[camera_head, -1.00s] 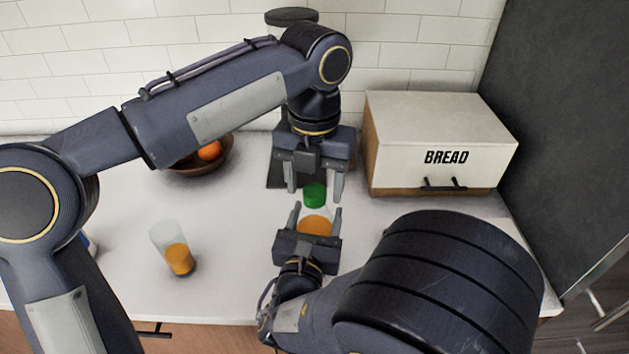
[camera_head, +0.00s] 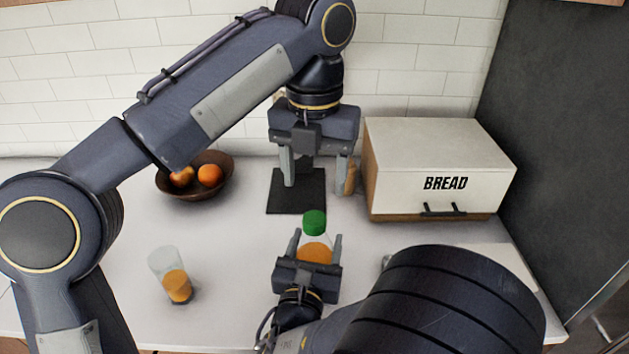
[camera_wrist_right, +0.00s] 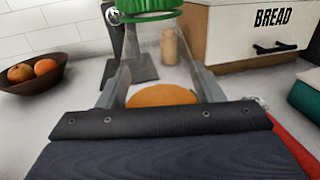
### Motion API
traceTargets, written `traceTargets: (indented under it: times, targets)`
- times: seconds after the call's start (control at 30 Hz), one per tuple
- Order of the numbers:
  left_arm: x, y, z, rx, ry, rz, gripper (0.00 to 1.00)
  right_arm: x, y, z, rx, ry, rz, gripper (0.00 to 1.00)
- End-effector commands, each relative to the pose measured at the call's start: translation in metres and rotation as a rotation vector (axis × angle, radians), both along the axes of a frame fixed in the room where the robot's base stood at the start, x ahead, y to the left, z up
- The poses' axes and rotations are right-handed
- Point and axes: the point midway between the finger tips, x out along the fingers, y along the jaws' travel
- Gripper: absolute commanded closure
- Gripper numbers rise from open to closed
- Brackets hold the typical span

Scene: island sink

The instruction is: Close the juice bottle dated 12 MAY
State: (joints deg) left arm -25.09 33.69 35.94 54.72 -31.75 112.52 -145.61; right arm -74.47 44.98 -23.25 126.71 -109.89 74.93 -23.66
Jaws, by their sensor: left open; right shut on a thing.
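A clear juice bottle (camera_head: 315,255) with orange juice stands upright on the counter. A green cap (camera_head: 314,221) sits on its top; whether it is fully tight I cannot tell. My right gripper (camera_head: 319,242) is shut around the bottle's body from the front. The right wrist view shows the juice (camera_wrist_right: 161,96) between its fingers and the cap (camera_wrist_right: 150,8) at the top edge. My left gripper (camera_head: 317,184) is open and empty, pointing down, above and behind the cap and apart from it. No date is readable on the bottle.
A fruit bowl (camera_head: 190,197) is at the back left. A dark stand (camera_head: 297,202), a wooden shaker (camera_wrist_right: 168,46) and the bread box (camera_head: 440,165) are behind. The counter between glass and bottle is clear.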

Motion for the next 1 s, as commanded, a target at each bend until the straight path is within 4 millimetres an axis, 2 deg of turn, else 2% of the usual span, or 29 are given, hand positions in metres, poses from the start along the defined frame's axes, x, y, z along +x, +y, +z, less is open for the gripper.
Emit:
traceTargets:
  times: [0.13, 0.17, 0.33, 0.67, 0.77, 1.0]
  targets:
    - [0.0, 0.0, 0.0, 0.0, 0.0, 0.0, 0.4, 0.0, 0.0, 0.0, 0.0, 0.0, 0.0, 1.0]
    - [0.0, 0.0, 0.0, 0.0, 0.0, 0.0, 0.4, 0.0, 0.0, 0.0, 0.0, 0.0, 0.0, 0.37]
    - [0.0, 0.0, -0.001, 0.0, 0.0, 0.0, 0.4, 0.0, 0.0, 0.0, 0.0, 0.0, 0.0, 0.15]
    - [0.0, 0.0, -0.001, 0.0, 0.0, 0.0, 0.4, -0.003, 0.001, 0.0, 0.0, 0.0, 0.001, 0.14]
    - [0.0, 0.0, -0.004, 0.0, 0.0, 0.0, 0.4, -0.015, 0.004, -0.001, 0.002, 0.0, 0.004, 0.14]
    - [0.0, 0.0, -0.009, 0.0, 0.0, 0.0, 0.4, -0.055, 0.012, -0.001, 0.001, 0.0, 0.005, 0.14]
